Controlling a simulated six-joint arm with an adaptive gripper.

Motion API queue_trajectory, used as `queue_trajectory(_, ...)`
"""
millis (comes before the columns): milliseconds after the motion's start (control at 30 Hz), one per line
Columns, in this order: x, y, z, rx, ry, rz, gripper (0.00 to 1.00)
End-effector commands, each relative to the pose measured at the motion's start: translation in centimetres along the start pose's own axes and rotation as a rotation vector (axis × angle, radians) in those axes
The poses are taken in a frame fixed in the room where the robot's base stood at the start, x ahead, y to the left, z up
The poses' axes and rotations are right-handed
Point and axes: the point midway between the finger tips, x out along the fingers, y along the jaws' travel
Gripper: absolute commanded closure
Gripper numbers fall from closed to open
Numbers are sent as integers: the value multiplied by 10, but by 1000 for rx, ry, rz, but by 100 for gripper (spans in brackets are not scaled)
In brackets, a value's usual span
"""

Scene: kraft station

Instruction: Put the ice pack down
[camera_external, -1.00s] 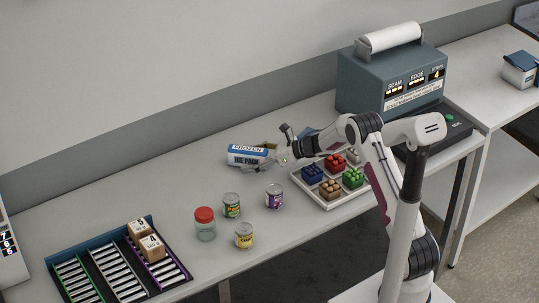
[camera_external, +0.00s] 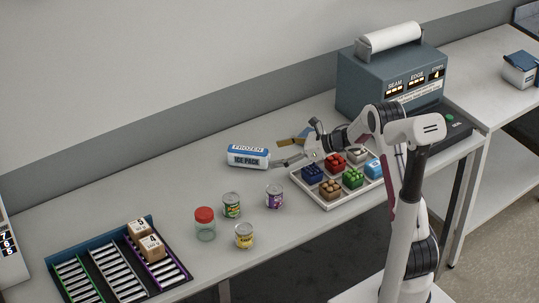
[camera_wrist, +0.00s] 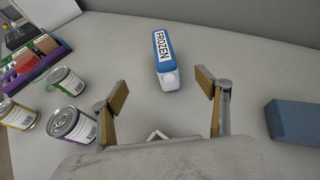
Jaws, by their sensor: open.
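The ice pack (camera_external: 248,156) is a blue and white block marked FROZEN and ICE PACK. It lies on the bare table left of my gripper. In the wrist view the ice pack (camera_wrist: 165,62) lies ahead of the fingers, centred between them and apart from both. My gripper (camera_external: 284,152) is open and empty, just right of the ice pack in the external view. Both fingers with tan pads show in the wrist view, with my gripper (camera_wrist: 162,88) spread wide.
A tray (camera_external: 329,205) of coloured blocks stands right of centre. A purple-labelled can (camera_external: 274,196), a green-labelled can (camera_external: 231,205), a yellow-labelled can (camera_external: 244,236) and a red-lidded jar (camera_external: 205,225) stand in front. A blue block (camera_wrist: 295,122) lies right in the wrist view.

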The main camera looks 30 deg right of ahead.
Motion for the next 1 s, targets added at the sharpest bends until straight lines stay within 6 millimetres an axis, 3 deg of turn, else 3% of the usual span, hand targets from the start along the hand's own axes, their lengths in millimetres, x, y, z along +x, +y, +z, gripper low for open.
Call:
queue_trajectory(567,-1,-1,4,10,0,-9,25)
queue_trajectory(767,-8,-9,23,91,2,-77,25)
queue_trajectory(1000,-34,-24,67,319,-16,-245,25)
